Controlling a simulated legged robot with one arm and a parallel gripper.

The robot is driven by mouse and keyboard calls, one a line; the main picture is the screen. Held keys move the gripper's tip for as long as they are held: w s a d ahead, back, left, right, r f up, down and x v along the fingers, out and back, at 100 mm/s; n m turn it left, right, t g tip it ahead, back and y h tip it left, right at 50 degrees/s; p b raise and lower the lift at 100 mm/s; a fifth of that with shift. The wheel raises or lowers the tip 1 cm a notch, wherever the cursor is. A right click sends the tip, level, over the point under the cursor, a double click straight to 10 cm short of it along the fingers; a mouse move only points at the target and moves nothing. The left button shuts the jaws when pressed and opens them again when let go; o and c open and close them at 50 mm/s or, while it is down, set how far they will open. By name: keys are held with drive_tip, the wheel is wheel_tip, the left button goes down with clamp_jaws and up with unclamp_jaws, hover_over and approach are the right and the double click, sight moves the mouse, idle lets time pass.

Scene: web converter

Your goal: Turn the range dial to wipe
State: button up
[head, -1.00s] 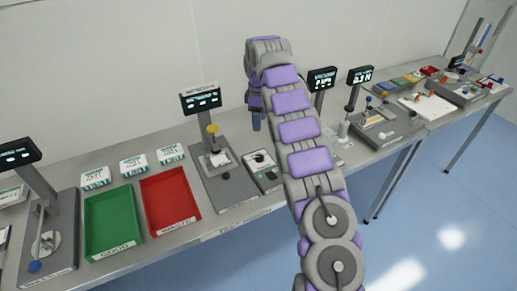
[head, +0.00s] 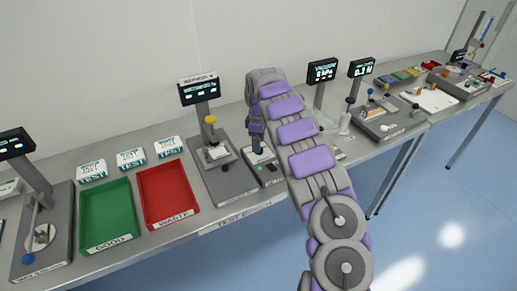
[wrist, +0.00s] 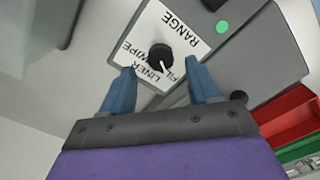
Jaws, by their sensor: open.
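The range dial (wrist: 160,56) is a black round knob with a white pointer line, on a white plate (wrist: 186,22) marked RANGE, FILM, LINER and WIPE in the wrist view. The pointer runs down and slightly right, toward the partly hidden FILM label. My gripper (wrist: 163,88) is open, its two blue fingers apart just below the knob in that view, and it holds nothing. I cannot tell whether the fingers touch the knob. In the head view my gripper (head: 257,147) points down over the small grey box (head: 270,178) and hides the dial.
A grey test stand (head: 222,175) with a screen stands left of the box. Red (head: 168,195) and green (head: 108,215) trays lie farther left. Right of my arm are more stands with screens (head: 322,72). A green button (wrist: 222,27) sits near the dial plate.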

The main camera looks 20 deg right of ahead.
drive_tip(key=shift+a+f, duration=0.1)
drive_tip(key=shift+f, duration=1.4)
drive_tip(key=shift+r, duration=0.1)
drive_tip(key=c, duration=1)
